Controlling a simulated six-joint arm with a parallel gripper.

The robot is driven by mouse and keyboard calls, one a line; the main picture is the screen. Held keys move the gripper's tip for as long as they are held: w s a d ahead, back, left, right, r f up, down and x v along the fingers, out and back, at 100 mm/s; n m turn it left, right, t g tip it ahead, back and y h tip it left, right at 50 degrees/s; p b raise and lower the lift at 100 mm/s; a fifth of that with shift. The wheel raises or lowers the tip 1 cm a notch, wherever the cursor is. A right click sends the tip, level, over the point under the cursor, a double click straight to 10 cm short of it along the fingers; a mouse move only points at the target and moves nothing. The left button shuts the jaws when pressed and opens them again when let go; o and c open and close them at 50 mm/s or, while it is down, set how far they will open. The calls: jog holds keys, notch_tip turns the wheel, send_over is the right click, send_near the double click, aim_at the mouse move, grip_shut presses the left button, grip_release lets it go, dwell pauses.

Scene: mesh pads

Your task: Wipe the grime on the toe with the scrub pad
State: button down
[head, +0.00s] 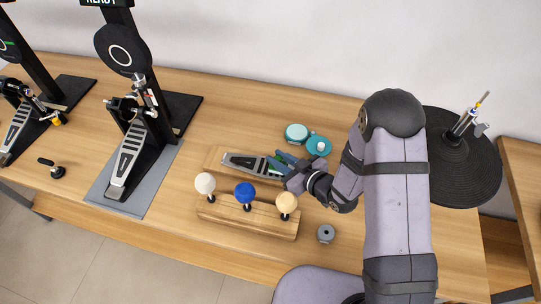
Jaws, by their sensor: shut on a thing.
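A loose pedal footboard (240,161), grey metal with a dark panel, lies on a wooden board at mid-table. My gripper (281,164) is low over the footboard's right end. I cannot tell whether the pad touches the footboard. The gripper covers that end, and no grime can be made out on the visible part.
A wooden rack (245,220) with white, blue and cream beaters stands just in front. A teal tin (296,134) and a teal dish (319,146) sit behind my gripper. A grey ring (326,233) lies at right front. Assembled pedals (130,150) stand left, and a black round pad (465,165) right.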

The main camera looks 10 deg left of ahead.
jog(key=d, duration=0.3)
jog(key=shift+d, duration=0.2)
jog(key=shift+a+f+b, duration=0.1)
jog(key=shift+a+b, duration=0.3)
jog(key=shift+a, duration=3.55)
notch_tip(320, 180, up, 3)
jog(key=shift+r+p, duration=0.1)
jog(key=shift+p, duration=0.7)
jog(key=shift+r+p, duration=2.05)
jog(key=shift+r, duration=0.55)
